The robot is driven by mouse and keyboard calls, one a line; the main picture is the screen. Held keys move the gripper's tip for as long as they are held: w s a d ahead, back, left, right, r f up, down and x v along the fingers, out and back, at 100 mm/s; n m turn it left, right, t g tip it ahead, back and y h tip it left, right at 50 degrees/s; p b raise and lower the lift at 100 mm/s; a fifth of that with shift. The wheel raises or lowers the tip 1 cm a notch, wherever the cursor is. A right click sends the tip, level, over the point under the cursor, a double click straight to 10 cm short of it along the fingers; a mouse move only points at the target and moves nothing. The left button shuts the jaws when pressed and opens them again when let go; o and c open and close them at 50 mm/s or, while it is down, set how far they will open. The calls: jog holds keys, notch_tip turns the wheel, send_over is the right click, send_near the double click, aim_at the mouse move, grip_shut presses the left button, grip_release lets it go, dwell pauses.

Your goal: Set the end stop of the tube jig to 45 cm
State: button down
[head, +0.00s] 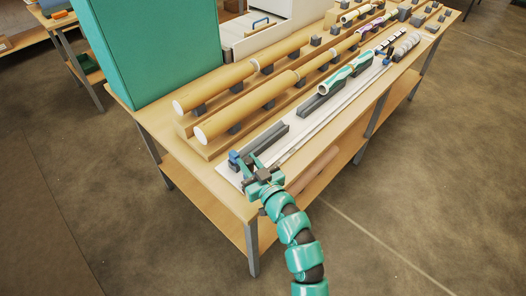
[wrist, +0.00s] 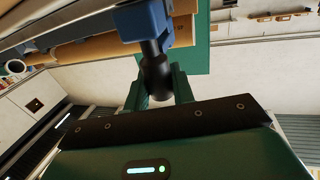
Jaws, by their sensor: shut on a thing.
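The tube jig is a long white board (head: 226,174) along the table's front edge, with dark grey V-shaped supports (head: 265,143) and a thin rail. A blue block (head: 235,157), which looks like the end stop, sits at its near left end. My gripper (head: 251,165) is beside that block. In the wrist view, my green fingers (wrist: 160,88) are shut on a black knob (wrist: 155,68) under the blue block (wrist: 150,20). Scale markings are too small to read.
Cardboard tubes (head: 240,110) lie on wooden racks behind the jig. A teal-and-white tube (head: 348,72) rests on the jig's farther support. A large teal box (head: 152,45) stands at the table's left. Floor in front is clear.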

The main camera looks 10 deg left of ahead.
jog(key=shift+s+a+f, duration=0.1)
jog(key=shift+s+a, duration=0.4)
jog(key=shift+s, duration=0.2)
jog(key=shift+f, duration=0.1)
jog(key=shift+a, duration=0.1)
jog(key=c, duration=1.4)
grip_release()
jog(key=shift+s, duration=0.1)
jog(key=shift+o, duration=0.8)
jog(key=shift+s, duration=0.1)
